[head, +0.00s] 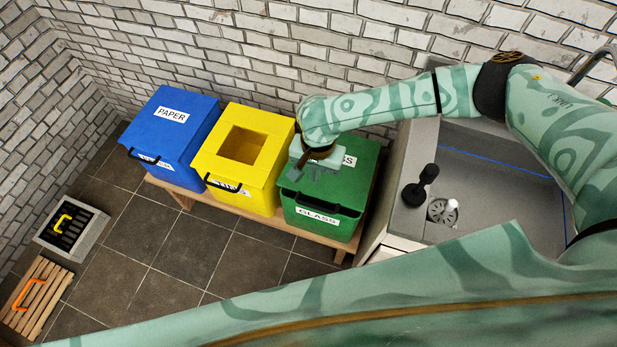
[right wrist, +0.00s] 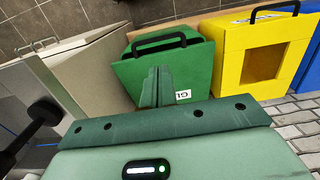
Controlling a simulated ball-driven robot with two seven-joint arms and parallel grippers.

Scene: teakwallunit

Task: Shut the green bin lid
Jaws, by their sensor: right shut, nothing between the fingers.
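The green bin (head: 345,228) stands at the right end of a row of three bins, with a GLASS label and a black handle on its front. The lid also shows in the right wrist view (right wrist: 205,68), with part of a white label beside my fingers. My right gripper (head: 317,172) is shut and empty, over the left part of the lid. It hides part of the lid and its label. I cannot tell whether the fingertips touch the lid. My left gripper is not in view.
A yellow bin (head: 208,162) with a square opening and a blue PAPER bin (head: 158,125) stand left on the same wooden bench (head: 260,222). A grey sink unit (head: 388,215) stands close on the right. A brick wall is behind.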

